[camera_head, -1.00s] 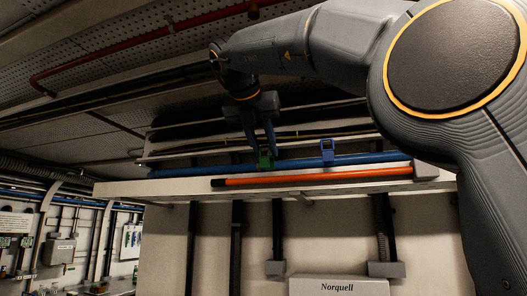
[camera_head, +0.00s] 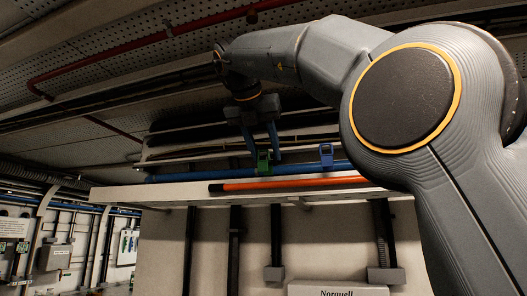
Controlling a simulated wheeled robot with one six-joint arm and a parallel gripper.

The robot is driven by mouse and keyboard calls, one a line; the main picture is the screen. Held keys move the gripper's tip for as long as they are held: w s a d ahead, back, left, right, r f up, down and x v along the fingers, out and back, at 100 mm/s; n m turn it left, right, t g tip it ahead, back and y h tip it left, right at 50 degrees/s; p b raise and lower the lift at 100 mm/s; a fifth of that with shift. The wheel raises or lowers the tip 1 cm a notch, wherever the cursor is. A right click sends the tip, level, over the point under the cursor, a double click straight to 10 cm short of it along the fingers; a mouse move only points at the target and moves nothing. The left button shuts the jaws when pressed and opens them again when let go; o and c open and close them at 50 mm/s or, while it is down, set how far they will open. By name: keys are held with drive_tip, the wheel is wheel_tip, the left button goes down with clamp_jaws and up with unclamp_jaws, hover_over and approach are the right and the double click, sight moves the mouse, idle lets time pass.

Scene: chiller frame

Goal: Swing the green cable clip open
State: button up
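The green cable clip (camera_head: 264,163) sits on the blue pipe (camera_head: 210,176) along the top of the white ledge, left of centre. My gripper (camera_head: 263,146) hangs above it, pointing down, with its two blue-grey fingers spread apart. The fingertips come down close to the clip, one on its left and one on its right. I cannot tell whether they touch it.
A blue clip (camera_head: 326,155) sits on the same pipe to the right. An orange bar with a black end (camera_head: 290,183) runs along the front of the white ledge (camera_head: 150,194). Dark cables run behind, and a red pipe (camera_head: 110,50) crosses the ceiling.

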drive_tip(key=shift+a, duration=0.15)
drive_tip(key=shift+s+a+r, duration=0.1)
drive_tip(key=shift+s+r, duration=0.1)
drive_tip(key=v, duration=0.7)
drive_tip(key=shift+s, duration=0.1)
drive_tip(key=shift+a, duration=0.1)
